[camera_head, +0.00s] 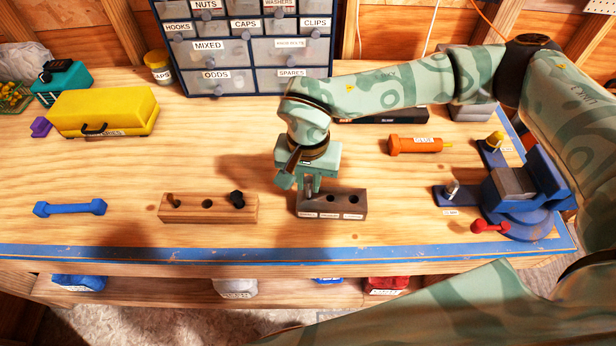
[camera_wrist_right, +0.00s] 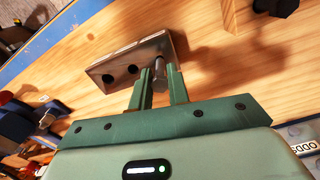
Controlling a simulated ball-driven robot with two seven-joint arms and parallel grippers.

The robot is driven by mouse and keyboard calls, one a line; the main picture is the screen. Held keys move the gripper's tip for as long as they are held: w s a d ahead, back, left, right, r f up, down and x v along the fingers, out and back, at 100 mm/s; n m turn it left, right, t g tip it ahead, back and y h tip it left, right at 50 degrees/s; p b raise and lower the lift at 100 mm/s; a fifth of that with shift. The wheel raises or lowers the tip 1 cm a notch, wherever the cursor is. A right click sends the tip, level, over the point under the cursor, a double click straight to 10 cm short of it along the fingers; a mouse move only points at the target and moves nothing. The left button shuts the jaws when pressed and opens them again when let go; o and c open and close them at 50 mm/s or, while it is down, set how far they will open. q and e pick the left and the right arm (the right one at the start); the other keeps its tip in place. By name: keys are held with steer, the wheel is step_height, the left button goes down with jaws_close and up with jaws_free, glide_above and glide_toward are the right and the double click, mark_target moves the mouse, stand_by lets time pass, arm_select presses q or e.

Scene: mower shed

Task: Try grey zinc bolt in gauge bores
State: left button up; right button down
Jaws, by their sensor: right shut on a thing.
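My right gripper (camera_head: 308,192) is shut on the grey zinc bolt, and its fingers point down at the left end of the gauge block. In the wrist view the bolt (camera_wrist_right: 159,76) sits between the two green fingers (camera_wrist_right: 160,84), over the end of the gauge block (camera_wrist_right: 124,58). The dark brown gauge block (camera_head: 340,210) has two open bores in view; its left end is partly covered by the gripper. I cannot tell how far the bolt's tip is inside a bore. My left gripper is not in view.
A blue vise (camera_head: 519,212) stands at right. An orange tool (camera_head: 408,145) lies behind. A blue bar (camera_head: 70,208) lies far left.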

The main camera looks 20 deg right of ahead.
steer(key=shift+f, duration=0.45)
steer(key=shift+r, duration=0.15)
